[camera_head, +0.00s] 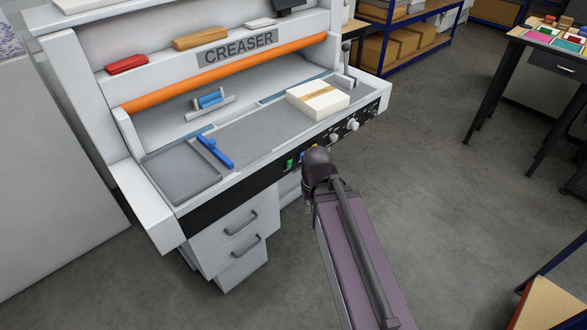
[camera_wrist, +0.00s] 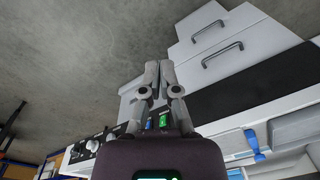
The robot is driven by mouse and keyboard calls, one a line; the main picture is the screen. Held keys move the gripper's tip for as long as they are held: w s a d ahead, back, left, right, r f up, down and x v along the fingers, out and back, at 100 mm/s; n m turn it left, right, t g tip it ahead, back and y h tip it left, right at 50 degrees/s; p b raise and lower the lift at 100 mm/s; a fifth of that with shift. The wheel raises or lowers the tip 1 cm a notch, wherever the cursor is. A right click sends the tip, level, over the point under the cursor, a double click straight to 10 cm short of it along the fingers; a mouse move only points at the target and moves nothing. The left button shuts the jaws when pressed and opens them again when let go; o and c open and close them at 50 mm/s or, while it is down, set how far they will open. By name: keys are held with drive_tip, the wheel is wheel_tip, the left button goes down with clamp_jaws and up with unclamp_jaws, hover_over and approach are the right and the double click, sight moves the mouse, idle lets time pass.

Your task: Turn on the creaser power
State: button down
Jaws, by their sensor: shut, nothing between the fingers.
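The creaser (camera_head: 238,50) is a white machine with an orange roller and a dark front control panel. A small green switch (camera_head: 290,163) sits on the panel, just left of my wrist in the head view. It also shows in the wrist view (camera_wrist: 163,120), beside a blue control (camera_wrist: 149,125). Whether the switch is on or off cannot be told. My gripper (camera_wrist: 158,66) is shut and empty, its fingers in front of the panel. No contact with the switch is visible. In the head view my arm hides the fingers and part of the panel.
White knobs (camera_head: 352,124) lie right of my wrist on the panel. A stack of white sheets (camera_head: 318,100), a blue-handled tool (camera_head: 215,151) and a grey tray (camera_head: 182,172) rest on the bed. Drawers (camera_head: 232,238) sit below. Floor (camera_head: 440,190) at right is clear.

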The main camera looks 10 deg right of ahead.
drive_tip(key=w+a+f+t+y+b, duration=0.25)
drive_tip(key=w+f+y+b, duration=0.2)
drive_tip(key=f+b, duration=0.35)
drive_tip(key=m+t+y+b, duration=0.6)
drive_tip(key=m+t+b, duration=0.75)
drive_tip(key=b, duration=1.75)
approach(290, 163)
drive_tip(key=s+d+f+n+t, duration=0.1)
drive_tip(key=s+d+f+n, duration=0.1)
drive_tip(key=s, duration=0.3)
drive_tip(key=shift+d, duration=0.5)
drive_tip(key=shift+r, duration=0.1)
drive_tip(key=p+x, duration=0.3)
drive_tip(key=x, duration=1)
drive_tip(key=shift+w+a, duration=0.2)
drive_tip(key=shift+w, duration=0.2)
